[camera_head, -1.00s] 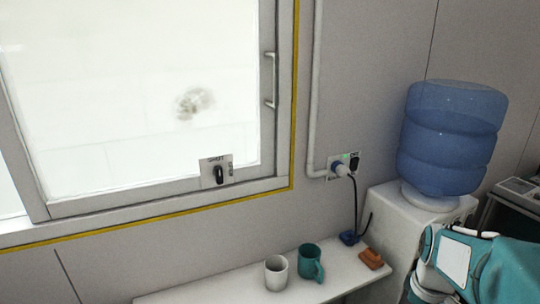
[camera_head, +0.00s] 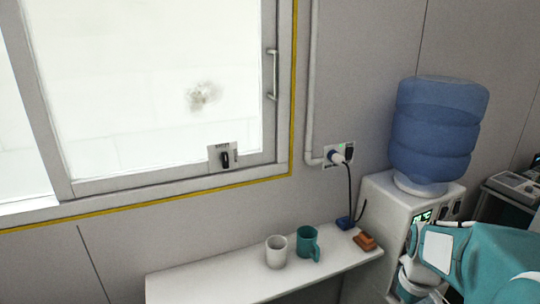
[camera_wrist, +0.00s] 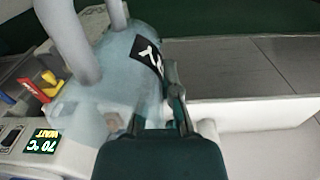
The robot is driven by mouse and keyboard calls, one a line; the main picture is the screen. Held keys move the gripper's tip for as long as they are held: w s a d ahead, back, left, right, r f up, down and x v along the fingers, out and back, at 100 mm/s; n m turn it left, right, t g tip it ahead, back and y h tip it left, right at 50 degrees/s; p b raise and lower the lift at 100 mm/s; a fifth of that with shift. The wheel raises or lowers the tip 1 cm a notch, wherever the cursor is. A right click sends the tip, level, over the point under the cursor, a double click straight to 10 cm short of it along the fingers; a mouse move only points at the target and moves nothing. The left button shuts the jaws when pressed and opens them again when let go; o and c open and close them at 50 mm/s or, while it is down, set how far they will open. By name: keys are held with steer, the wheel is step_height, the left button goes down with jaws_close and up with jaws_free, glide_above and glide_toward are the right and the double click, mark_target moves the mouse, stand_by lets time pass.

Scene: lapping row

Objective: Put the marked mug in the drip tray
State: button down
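A white mug (camera_head: 276,252) and a teal mug (camera_head: 306,242) stand upright side by side on the white shelf (camera_head: 210,283) under the window. I see no mark on either. The water dispenser (camera_head: 375,212) stands right of the shelf; its drip tray cannot be made out. A pale blue-grey rounded thing (camera_wrist: 118,85) with a black patch bearing white marks is close beside this finger. I cannot tell whether it is a held mug.
The dispenser's display (camera_wrist: 41,146) reads 70 °C WAIT, upside down in the wrist view. An orange block (camera_head: 365,241) and blue plug (camera_head: 345,223) lie on the shelf's right end. My teal arm hides part of the dispenser front.

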steer(key=w+a+f+m, duration=0.3)
steer(key=w+a+f, duration=1.2)
steer(key=w+f, duration=0.1)
steer(key=shift+a+f, duration=0.3)
steer(key=shift+f, duration=0.45)
